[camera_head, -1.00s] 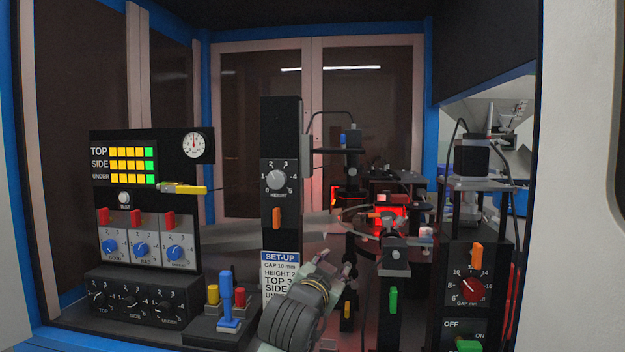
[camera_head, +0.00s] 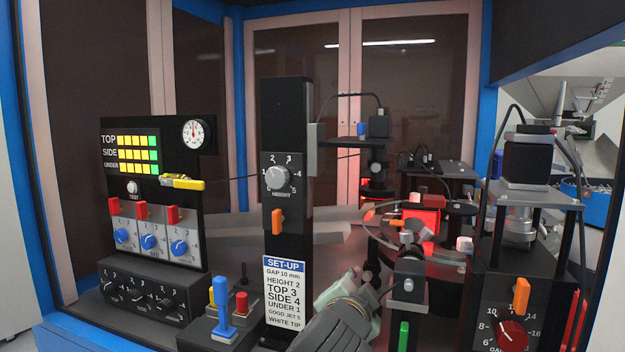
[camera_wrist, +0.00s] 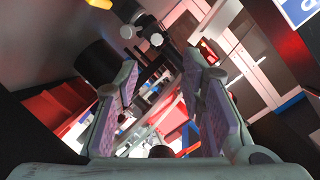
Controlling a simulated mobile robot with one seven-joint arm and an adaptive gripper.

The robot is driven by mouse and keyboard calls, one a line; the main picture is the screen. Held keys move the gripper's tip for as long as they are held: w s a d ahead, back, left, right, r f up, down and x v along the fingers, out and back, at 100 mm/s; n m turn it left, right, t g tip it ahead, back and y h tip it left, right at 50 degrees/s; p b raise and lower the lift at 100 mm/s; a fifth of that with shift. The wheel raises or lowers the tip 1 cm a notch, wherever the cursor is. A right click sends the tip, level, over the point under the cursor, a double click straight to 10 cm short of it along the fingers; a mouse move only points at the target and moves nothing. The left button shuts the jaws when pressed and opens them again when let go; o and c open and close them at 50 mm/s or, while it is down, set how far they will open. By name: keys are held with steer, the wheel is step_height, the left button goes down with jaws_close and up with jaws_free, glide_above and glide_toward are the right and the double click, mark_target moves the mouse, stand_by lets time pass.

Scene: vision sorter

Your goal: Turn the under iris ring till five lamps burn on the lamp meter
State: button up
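The lamp meter (camera_head: 138,153) is on the black panel at the left of the head view. Its TOP, SIDE and UNDER rows all show bright yellow lamps and a green one at the right end. I cannot pick out the under iris ring for certain; the area below the glass disc (camera_head: 415,243) is partly hidden by a black post and my gripper. My gripper (camera_head: 372,287) is low, left of that post. In the wrist view my gripper (camera_wrist: 160,75) has its fingers wide apart with nothing between the pads.
The black height column (camera_head: 287,150) with the set-up card (camera_head: 286,291) stands left of my gripper. A black post with a green handle (camera_head: 404,334) stands close on its right. A small box with blue (camera_head: 223,305) and red controls is at the front left.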

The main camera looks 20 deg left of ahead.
steer(key=a+x, duration=0.1)
steer(key=x, duration=1.1)
steer(key=s+r+m+h+b, duration=0.1)
steer(key=s+r+h+b, duration=0.15)
steer(key=s, duration=0.75)
steer(key=s+a+r+n+t+y, duration=0.1)
steer(key=s+a+r+t, duration=0.1)
steer(key=r, duration=0.5)
steer(key=s+a+r+n+t+y+b, duration=0.1)
steer(key=s+a+r+n+t+y, duration=0.1)
steer(key=s+r+t, duration=0.3)
steer(key=s+a+r+n+t+y, duration=0.1)
steer(key=s+a+r+t, duration=0.2)
steer(key=r, duration=0.5)
steer(key=shift+s+r+n+t, duration=0.3)
steer(key=shift+s, duration=0.6)
